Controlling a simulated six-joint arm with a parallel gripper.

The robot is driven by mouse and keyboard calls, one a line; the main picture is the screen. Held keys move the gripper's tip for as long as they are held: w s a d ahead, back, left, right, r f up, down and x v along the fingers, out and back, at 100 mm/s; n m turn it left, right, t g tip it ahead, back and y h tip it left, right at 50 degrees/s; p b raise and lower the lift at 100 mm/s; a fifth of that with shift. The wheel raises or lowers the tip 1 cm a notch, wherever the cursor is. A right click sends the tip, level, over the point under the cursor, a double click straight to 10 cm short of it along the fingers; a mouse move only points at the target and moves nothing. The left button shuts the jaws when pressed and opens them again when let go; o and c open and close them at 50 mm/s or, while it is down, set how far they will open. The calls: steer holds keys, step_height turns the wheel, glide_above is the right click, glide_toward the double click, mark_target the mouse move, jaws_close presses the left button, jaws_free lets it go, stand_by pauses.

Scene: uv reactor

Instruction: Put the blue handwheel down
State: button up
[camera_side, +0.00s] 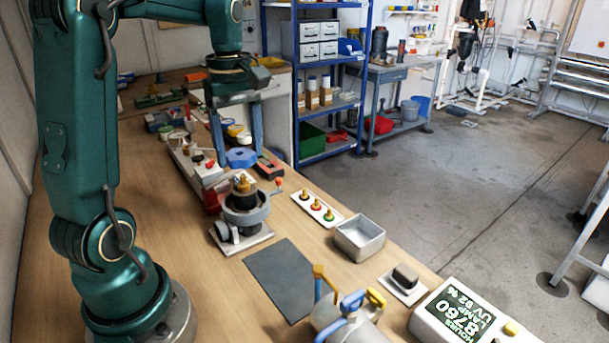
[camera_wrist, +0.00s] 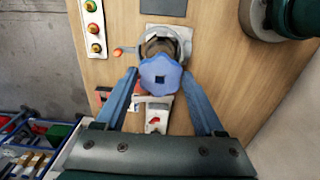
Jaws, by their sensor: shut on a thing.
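The blue handwheel (camera_side: 241,158) is a lobed disc, and my gripper (camera_side: 239,156) is shut on it, one finger on each side. In the wrist view the handwheel (camera_wrist: 160,79) shows a dark square hole in its middle, between the tips of the two blue fingers of my gripper (camera_wrist: 160,74). It is held in the air. The grey round reactor body (camera_side: 246,212) with a brass stem stands nearer the side camera, on a pale base. In the wrist view the handwheel partly hides the reactor body (camera_wrist: 172,36).
A flat dark mat (camera_side: 283,278) lies on the bench before the reactor. A white strip with coloured knobs (camera_side: 318,209), an open metal bin (camera_side: 360,238), a black block (camera_side: 405,276) and a display box (camera_side: 455,312) stand to the right. Cluttered parts sit behind my gripper.

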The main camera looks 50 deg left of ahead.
steer(key=s+d+f+m, duration=0.3)
steer(key=d+f+m, duration=0.2)
steer(key=d+m, duration=0.35)
glide_above(303, 292)
steer(key=shift+m, duration=0.25)
step_height(303, 292, down, 7)
steer(key=shift+r, duration=0.15)
steer(key=shift+f, duration=2)
steer(key=shift+f, duration=0.15)
steer(key=o, duration=1.2)
steer(key=shift+o, duration=0.2)
